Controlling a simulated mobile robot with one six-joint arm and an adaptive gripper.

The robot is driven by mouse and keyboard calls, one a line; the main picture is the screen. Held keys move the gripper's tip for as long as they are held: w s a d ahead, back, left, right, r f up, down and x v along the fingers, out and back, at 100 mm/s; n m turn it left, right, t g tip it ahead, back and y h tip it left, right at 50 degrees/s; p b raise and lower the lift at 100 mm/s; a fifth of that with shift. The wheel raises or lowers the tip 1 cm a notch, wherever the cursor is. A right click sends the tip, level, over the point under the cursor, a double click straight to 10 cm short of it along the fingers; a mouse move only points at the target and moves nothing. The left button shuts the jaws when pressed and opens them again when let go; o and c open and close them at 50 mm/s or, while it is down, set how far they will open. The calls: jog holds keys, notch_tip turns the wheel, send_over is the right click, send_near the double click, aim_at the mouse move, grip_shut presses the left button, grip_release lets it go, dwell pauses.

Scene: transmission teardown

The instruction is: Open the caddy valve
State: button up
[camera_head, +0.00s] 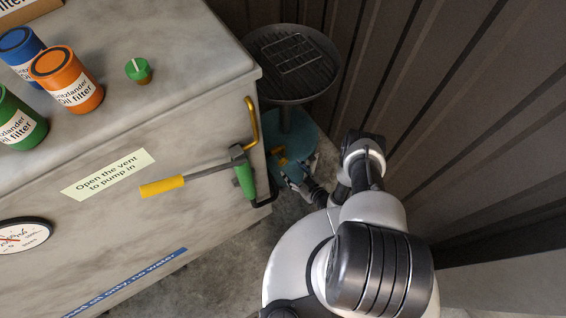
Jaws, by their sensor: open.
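The caddy is a dark round drain pan (292,60) with a grate, on a post above a teal round base (300,128). It stands in the gap between the grey cabinet and the ribbed wall. A small yellow part (279,156) shows low on the base's near side; it may be the valve handle, but its position is too small to read. My gripper (298,168) is open, low beside the base, with its fingers pointing toward it and close to the yellow part. I cannot tell whether they touch. My arm hides the floor behind the gripper.
The grey cabinet (200,110) stands left, with a yellow-handled lever (163,186), green grip (244,181) and yellow bent pipe (252,122) on its side. Oil filters (66,80) and a green knob (138,70) are on top. A ribbed wall (450,130) bounds the right.

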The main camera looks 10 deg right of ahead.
aim_at(284, 163)
jog(key=b+x, duration=0.3)
jog(key=x, duration=0.5)
jog(key=shift+w+a+f, duration=0.1)
jog(key=shift+w+a, duration=0.05)
jog(key=shift+w, duration=0.15)
jog(key=shift+c, duration=0.5)
